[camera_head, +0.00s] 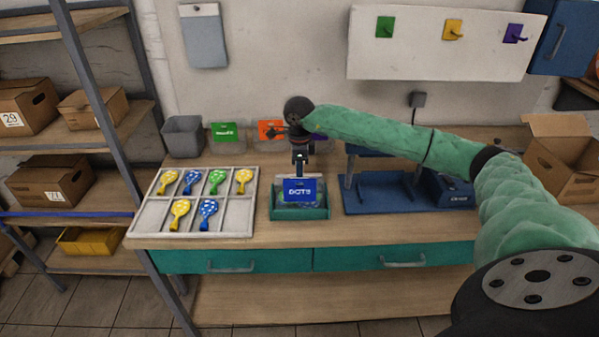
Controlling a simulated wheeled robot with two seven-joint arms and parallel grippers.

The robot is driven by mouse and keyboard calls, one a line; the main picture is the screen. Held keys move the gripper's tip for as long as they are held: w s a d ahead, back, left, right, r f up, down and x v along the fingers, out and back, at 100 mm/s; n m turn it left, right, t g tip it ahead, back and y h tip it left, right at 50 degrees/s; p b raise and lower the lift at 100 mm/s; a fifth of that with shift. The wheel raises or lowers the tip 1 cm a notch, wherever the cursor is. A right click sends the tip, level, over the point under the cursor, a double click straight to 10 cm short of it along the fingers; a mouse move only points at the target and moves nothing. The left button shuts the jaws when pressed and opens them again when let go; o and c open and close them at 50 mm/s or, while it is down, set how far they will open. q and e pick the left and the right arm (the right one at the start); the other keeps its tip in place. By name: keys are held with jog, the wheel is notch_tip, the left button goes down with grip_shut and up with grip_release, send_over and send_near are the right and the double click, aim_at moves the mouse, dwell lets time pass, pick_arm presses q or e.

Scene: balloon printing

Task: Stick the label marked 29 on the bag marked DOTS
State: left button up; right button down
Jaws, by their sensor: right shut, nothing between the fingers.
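The bag marked DOTS (298,191) has a blue header and stands in a small green tray (312,213) on the workbench. The bag's lower part is partly hidden by the tray. My right gripper (299,174) points down just above the bag's blue header, shut and empty. I cannot tell whether its fingertips touch the header. A number that looks like 29 shows on a cardboard box (26,107) on the left shelf. I cannot make out a separate loose label marked 29. My left gripper is not in view.
Left of the tray, a white divided tray (238,223) holds several coloured balloons. A blue machine (392,192) stands to the right. An open cardboard box (565,160) is at far right.

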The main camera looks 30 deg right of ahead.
jog(key=shift+r+p, duration=0.35)
jog(key=shift+r, duration=2)
